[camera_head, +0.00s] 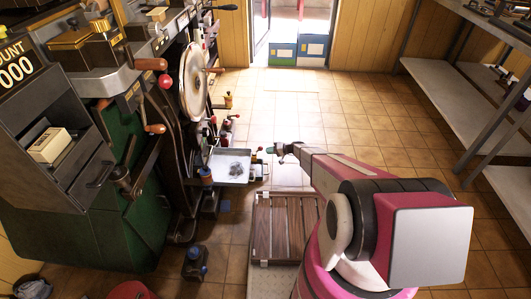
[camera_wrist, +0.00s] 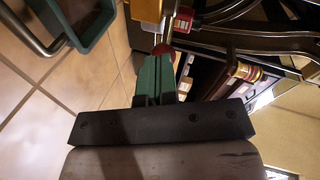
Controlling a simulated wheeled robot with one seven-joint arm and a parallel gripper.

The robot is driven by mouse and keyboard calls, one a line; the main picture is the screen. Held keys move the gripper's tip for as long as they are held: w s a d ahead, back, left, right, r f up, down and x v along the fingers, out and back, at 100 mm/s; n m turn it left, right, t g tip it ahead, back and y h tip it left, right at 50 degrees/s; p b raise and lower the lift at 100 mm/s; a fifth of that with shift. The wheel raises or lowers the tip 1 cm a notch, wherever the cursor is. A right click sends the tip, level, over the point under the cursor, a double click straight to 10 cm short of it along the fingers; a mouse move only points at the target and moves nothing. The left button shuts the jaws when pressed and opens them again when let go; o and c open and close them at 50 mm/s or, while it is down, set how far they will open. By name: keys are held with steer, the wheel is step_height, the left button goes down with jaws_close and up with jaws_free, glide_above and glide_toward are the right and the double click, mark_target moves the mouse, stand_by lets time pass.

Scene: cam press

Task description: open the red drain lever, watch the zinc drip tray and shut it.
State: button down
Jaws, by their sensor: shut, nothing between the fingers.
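My gripper (camera_head: 272,150) is shut and empty, low beside the right side of the press. In the wrist view its green fingers (camera_wrist: 155,75) are together. A small red knob (camera_wrist: 165,48) shows just beyond the fingertips; I cannot tell whether they touch it. In the head view a small red tip (camera_head: 260,149), perhaps the drain lever's, is just left of my gripper. The zinc drip tray (camera_head: 232,180) is left of my gripper, with a dark grey patch inside. A green-grey rim with a metal handle (camera_wrist: 50,45) is at the wrist view's upper left; I cannot tell what it is.
The dark green press (camera_head: 130,220) with its round disc (camera_head: 193,85) fills the left. A slatted wooden pallet (camera_head: 283,228) lies below my arm. Dark blue-capped bottles (camera_head: 195,262) stand on the floor. Shelving (camera_head: 465,95) lines the right; tiled floor behind is clear.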

steer(key=s+d+r+m+t+h, duration=0.2)
steer(key=s+m+t+h, duration=0.15)
steer(key=s+m, duration=0.2)
steer(key=s+d+r+m+t+h, duration=0.3)
steer(key=s+m+h, duration=0.1)
steer(key=m, duration=0.2)
steer(key=w+a+r+x, duration=0.1)
steer(key=r+x, duration=0.1)
steer(key=x, duration=1.1)
